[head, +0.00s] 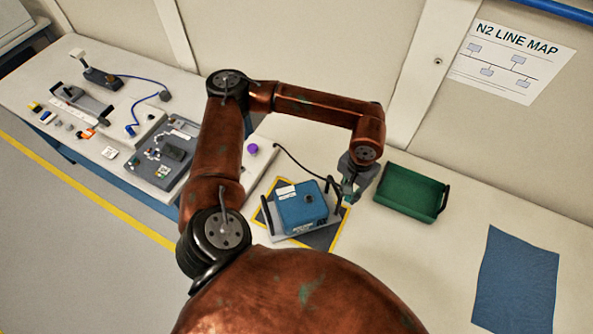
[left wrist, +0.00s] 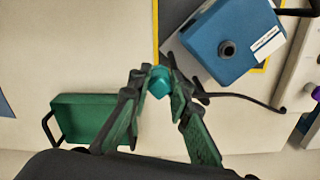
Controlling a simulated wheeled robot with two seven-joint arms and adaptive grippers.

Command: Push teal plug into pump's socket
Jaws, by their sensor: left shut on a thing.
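The teal plug (left wrist: 159,82) is between the fingertips of my left gripper (left wrist: 158,80) in the left wrist view. In the head view my left gripper (head: 350,190) is just right of the blue pump (head: 298,211), its fingers largely hidden. The pump (left wrist: 215,30) is a blue box with a white label; its dark round socket (left wrist: 228,48) is on the face towards the wrist camera. The plug is apart from the socket. A dark cable (head: 300,162) runs towards my left gripper. My right gripper is not in view.
The pump sits in a grey tray with black handles, on a yellow-edged dark mat (head: 327,238). A green tray (head: 407,193) stands right of my gripper. A blue cloth (head: 516,280) lies further right. A purple knob (head: 251,149) is behind the pump. Bench equipment fills the left.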

